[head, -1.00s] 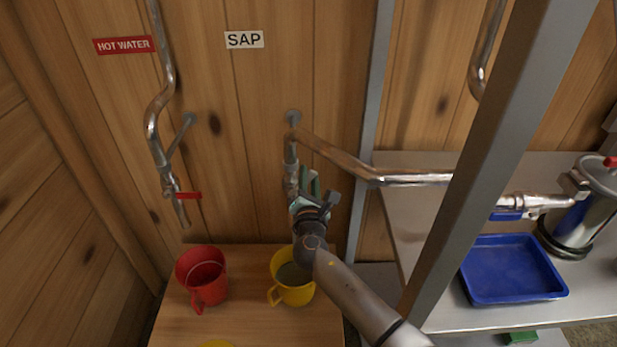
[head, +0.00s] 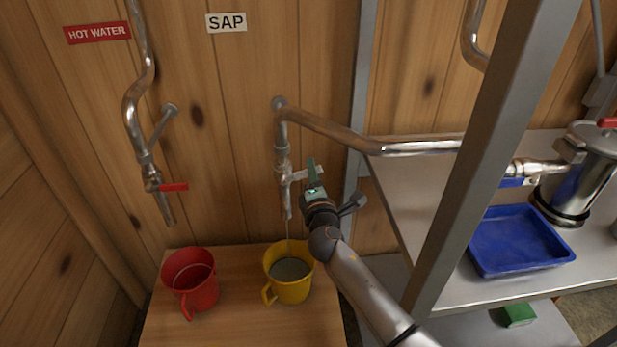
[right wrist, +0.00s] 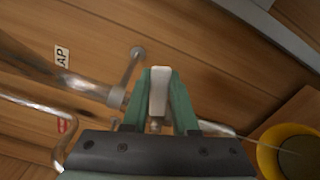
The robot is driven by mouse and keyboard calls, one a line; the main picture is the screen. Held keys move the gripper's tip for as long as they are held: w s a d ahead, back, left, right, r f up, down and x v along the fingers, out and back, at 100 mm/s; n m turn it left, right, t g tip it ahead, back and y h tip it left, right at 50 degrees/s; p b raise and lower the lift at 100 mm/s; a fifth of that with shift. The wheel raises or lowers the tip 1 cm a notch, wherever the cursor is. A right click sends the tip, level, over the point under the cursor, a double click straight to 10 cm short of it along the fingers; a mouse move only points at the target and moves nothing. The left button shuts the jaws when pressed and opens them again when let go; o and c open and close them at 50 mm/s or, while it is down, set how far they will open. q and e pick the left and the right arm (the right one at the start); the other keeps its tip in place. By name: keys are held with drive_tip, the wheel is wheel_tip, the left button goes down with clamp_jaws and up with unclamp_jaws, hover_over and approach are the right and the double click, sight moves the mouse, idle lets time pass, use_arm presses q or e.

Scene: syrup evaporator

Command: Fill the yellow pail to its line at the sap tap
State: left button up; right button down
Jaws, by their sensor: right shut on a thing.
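The yellow pail (head: 284,296) stands upright on the wooden bench under the sap tap (head: 284,178). A thin stream falls from the spout into the pail, and greyish liquid (head: 290,270) shows inside. I cannot make out the fill line. My right gripper (head: 313,176) is at the right of the tap, shut on its pale lever (head: 300,175). In the right wrist view the lever (right wrist: 159,92) sits between the green fingers of the gripper (right wrist: 160,84), and the yellow pail (right wrist: 264,150) is at the lower right. My left gripper is not in view.
A red pail (head: 200,294) stands left of the yellow one, below the hot water tap with its red lever (head: 173,187). A grey post (head: 490,170) rises at the right, before a shelf with a blue tray (head: 520,244) and a metal canister (head: 580,180).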

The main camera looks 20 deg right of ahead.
drive_tip(key=shift+d+f+m+b, duration=0.1)
drive_tip(key=shift+f+m+b, duration=0.3)
drive_tip(key=shift+f+m, duration=0.1)
drive_tip(key=shift+f+m+b, duration=0.1)
drive_tip(key=shift+m+b, duration=0.2)
drive_tip(key=shift+b, duration=0.05)
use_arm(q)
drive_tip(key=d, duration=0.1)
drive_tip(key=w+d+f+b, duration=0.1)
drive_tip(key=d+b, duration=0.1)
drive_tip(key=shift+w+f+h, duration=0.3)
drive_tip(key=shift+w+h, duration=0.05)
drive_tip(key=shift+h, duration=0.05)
use_arm(e)
drive_tip(key=shift+d+f+m, duration=0.15)
drive_tip(key=shift+f+m, duration=0.35)
drive_tip(key=shift+m, duration=0.6)
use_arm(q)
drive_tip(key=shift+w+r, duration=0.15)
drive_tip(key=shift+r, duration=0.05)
use_arm(e)
drive_tip(key=c, duration=1)
unclamp_jaws()
drive_tip(key=shift+f, duration=0.1)
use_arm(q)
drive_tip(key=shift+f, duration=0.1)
use_arm(e)
drive_tip(key=shift+o, duration=0.2)
